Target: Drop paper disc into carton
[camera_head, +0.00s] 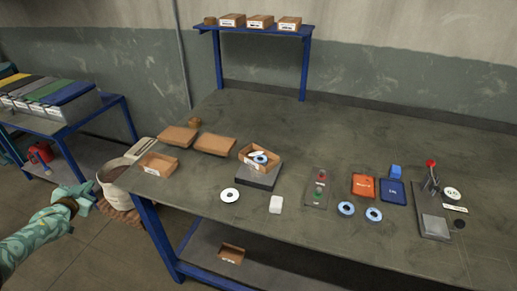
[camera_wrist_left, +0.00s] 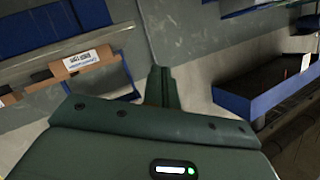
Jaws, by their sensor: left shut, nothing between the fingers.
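A flat white disc with a dark centre hole (camera_head: 230,190), possibly the paper disc, lies near the table's front edge. An open brown carton (camera_head: 245,155) stands on a dark block behind it, with white and blue ring discs inside. Another open carton (camera_head: 146,168) sits at the table's left corner. My left gripper (camera_head: 88,194) is off the table's left side, low by a pale bucket, far from the discs. It is shut and empty; its fingers show in the wrist view (camera_wrist_left: 163,88). My right gripper is out of view.
Two blue-and-white discs (camera_head: 346,209) lie near an orange bin (camera_head: 363,186) and a blue bin (camera_head: 392,191). A pale bucket (camera_head: 113,174) stands beside the table's left leg. A red-knobbed press (camera_head: 431,180) is at right.

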